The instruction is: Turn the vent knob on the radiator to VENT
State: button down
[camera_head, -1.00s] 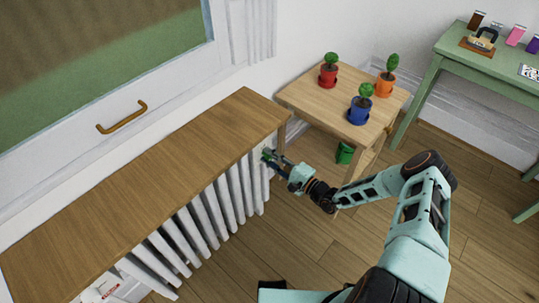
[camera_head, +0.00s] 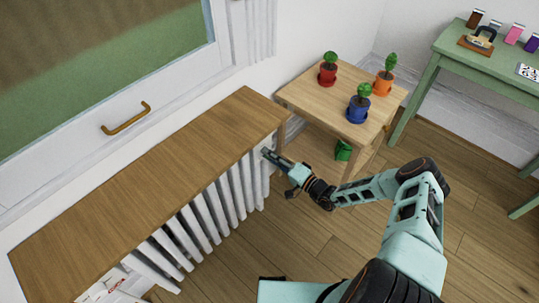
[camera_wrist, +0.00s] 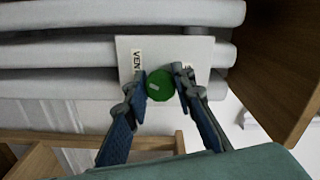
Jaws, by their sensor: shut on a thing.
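The white radiator (camera_head: 222,205) stands under a wooden shelf along the wall. At its right end is a pale plate (camera_wrist: 125,52) that carries the round green vent knob (camera_wrist: 160,88). The knob has a short pale mark left of its middle. In the wrist view, a partly covered label reading "VEN" (camera_wrist: 137,61) is left of the knob, and part of another label shows at the right finger. My gripper (camera_wrist: 160,76) has one finger on each side of the knob and is shut on it. In the head view my gripper (camera_head: 268,154) hides the knob.
The wooden shelf (camera_head: 150,180) overhangs the radiator close to my gripper. A small wooden table (camera_head: 325,100) with several potted plants stands just right of it, with a green object (camera_head: 343,150) below. A green table (camera_head: 480,65) is farther right. Floor in front is clear.

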dwell(0.3)
jog(key=c, duration=1.6)
grip_release()
jog(key=v, duration=1.2)
